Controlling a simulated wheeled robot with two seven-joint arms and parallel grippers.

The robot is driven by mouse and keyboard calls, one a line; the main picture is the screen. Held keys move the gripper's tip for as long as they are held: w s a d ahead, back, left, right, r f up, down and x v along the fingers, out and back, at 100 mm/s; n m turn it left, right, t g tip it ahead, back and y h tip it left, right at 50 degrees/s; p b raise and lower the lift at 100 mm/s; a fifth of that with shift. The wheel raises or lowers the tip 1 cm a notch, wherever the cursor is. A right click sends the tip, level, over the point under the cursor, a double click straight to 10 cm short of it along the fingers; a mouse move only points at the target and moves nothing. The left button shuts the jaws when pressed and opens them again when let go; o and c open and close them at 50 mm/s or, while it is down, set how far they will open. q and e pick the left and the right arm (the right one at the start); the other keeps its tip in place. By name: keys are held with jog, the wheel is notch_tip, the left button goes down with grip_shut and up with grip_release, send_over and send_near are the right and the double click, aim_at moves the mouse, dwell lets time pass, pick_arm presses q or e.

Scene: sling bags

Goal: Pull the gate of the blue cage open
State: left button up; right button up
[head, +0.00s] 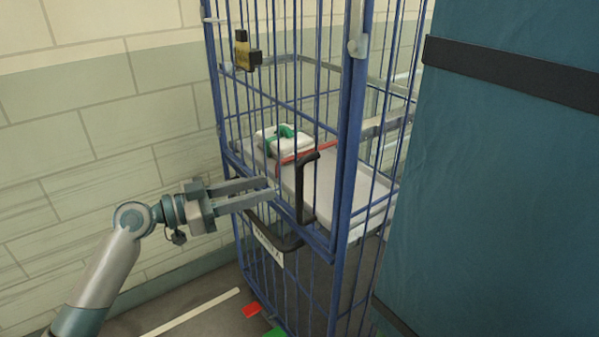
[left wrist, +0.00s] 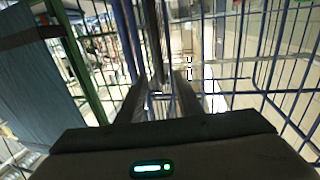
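The blue cage (head: 344,170) stands in the middle of the head view, with its barred gate (head: 270,95) facing me. A black vertical handle (head: 302,188) is on the gate, near the blue corner post. My left gripper (head: 272,192) reaches in from the left, its two fingers apart and pointing at the handle. In the head view the fingertips are just left of the handle; I cannot tell whether they touch it. The left wrist view shows the fingers (left wrist: 158,100) apart, with a dark upright bar (left wrist: 154,45) just beyond them. My right gripper is not in view.
Inside the cage a grey shelf (head: 325,185) holds a white bundle with a green strap (head: 284,140). A black and yellow latch (head: 246,50) hangs on the bars. A large blue-green covered block (head: 510,190) fills the right side. A tiled wall (head: 90,130) is at left.

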pick_arm(q)
jog(key=p+x, duration=0.4)
jog(key=x, duration=0.6)
grip_shut()
